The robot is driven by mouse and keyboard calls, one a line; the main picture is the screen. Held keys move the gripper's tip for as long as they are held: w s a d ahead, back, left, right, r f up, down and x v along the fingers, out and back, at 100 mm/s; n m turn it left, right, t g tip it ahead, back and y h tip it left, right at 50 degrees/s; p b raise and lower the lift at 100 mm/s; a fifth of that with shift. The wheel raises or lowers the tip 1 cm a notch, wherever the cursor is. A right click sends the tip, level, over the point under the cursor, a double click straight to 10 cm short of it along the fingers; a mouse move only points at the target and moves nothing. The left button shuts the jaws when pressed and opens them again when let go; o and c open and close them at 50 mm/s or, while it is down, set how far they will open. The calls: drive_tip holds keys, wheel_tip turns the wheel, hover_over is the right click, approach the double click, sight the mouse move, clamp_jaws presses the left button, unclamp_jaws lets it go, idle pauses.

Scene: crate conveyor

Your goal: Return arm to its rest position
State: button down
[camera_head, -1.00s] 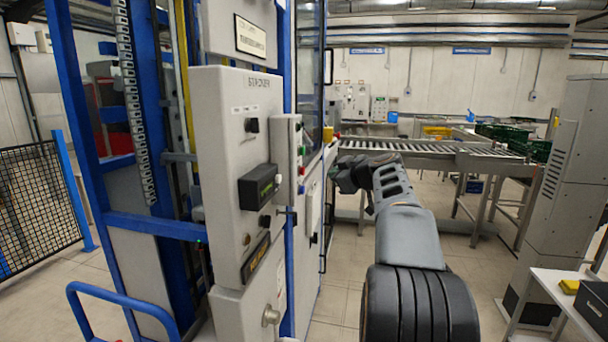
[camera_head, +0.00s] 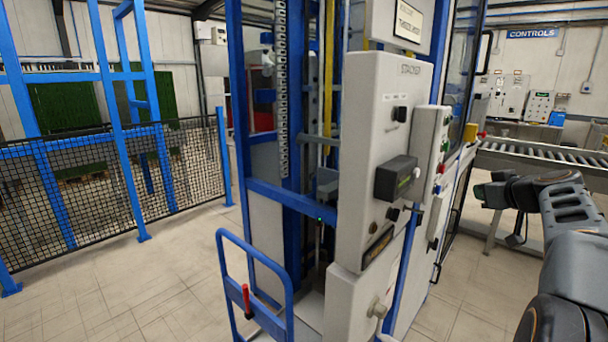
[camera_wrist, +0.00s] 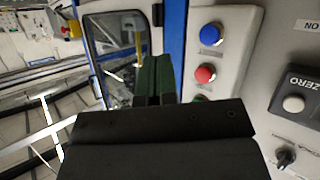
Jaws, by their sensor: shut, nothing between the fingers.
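My gripper (camera_head: 488,192) is at the right in the head view, at the end of my dark grey arm, which reaches forward from the lower right corner. It appears to the right of the stacker's control panel (camera_head: 376,220), with a visible gap in the picture. In the wrist view my gripper's green-dark fingers (camera_wrist: 153,76) are together with nothing between them. Beyond them is a panel side with a blue button (camera_wrist: 211,34) and a red button (camera_wrist: 205,74). A green button below is mostly hidden by my gripper.
The blue-framed stacker (camera_head: 262,120) stands close, with a blue handrail (camera_head: 238,268) low in front. A roller conveyor (camera_head: 515,153) lies behind my arm. A black mesh fence (camera_head: 80,185) stands at the left. The tiled floor (camera_head: 140,285) at the left is clear.

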drive_tip(key=s+a+f+m+g+p, duration=0.2)
drive_tip(key=s+a+f+m+g, duration=0.55)
drive_tip(key=a+f, duration=0.75)
drive_tip(key=s+a+f+n+g+p, duration=0.2)
drive_tip(key=s+a+n, duration=0.3)
drive_tip(key=s+a, duration=0.8)
drive_tip(key=shift+s+a+f+p, duration=0.3)
drive_tip(key=shift+s+f+p, duration=0.4)
drive_tip(key=shift+s, duration=0.5)
